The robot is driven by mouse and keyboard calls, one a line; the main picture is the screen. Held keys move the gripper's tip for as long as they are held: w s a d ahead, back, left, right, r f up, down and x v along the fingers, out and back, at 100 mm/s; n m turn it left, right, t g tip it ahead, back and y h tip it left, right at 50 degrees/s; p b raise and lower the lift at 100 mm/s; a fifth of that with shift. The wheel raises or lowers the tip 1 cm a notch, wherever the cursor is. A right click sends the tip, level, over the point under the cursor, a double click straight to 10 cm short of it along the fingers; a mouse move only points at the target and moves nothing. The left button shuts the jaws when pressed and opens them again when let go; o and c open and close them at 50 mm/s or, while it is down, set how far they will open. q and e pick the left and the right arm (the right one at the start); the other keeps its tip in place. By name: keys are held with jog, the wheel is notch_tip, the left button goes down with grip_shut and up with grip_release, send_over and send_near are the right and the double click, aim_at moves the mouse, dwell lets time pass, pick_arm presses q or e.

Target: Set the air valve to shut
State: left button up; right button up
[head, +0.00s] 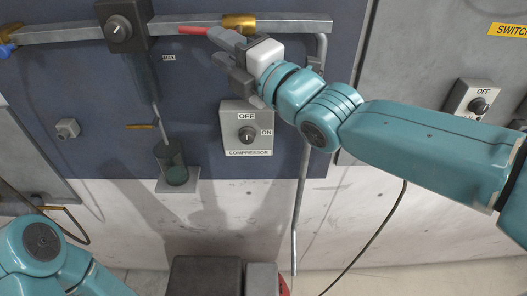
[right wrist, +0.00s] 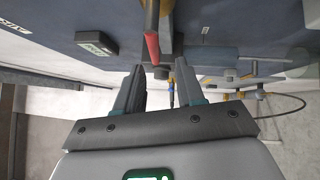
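A brass valve (head: 238,20) sits on the grey pipe at the top of the head view. Its red-tipped lever (head: 192,30) points left, roughly along the pipe. No label on this valve is readable. My right gripper (head: 220,50) is at the lever, just below the pipe, and hides part of it. In the right wrist view my right gripper (right wrist: 160,70) is open, with the red lever (right wrist: 152,46) just ahead of the fingertips and between their lines. I cannot tell whether they touch. My left gripper is out of view; only the left arm shows at lower left.
A blue-handled valve (head: 8,48) is on the pipe's left end. A dark box with a knob (head: 119,30) hangs left of the red lever. The compressor switch (head: 247,131) is below my right gripper. A green cup (head: 173,164) stands on a bracket.

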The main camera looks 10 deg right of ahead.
jog(key=b+v, duration=0.2)
jog(key=v, duration=0.8)
jog(key=w+f+m+g+h, duration=0.1)
jog(key=w+f, duration=0.3)
jog(key=f, duration=0.6)
jog(key=w+f+m+g+h+b, duration=0.1)
jog(key=w+f+m+g+h, duration=0.1)
jog(key=f, duration=0.9)
jog(key=shift+w+d+h+b, duration=0.25)
jog(key=shift+w+h+b, duration=0.05)
jog(key=shift+w, duration=0.6)
jog(key=shift+f, duration=0.1)
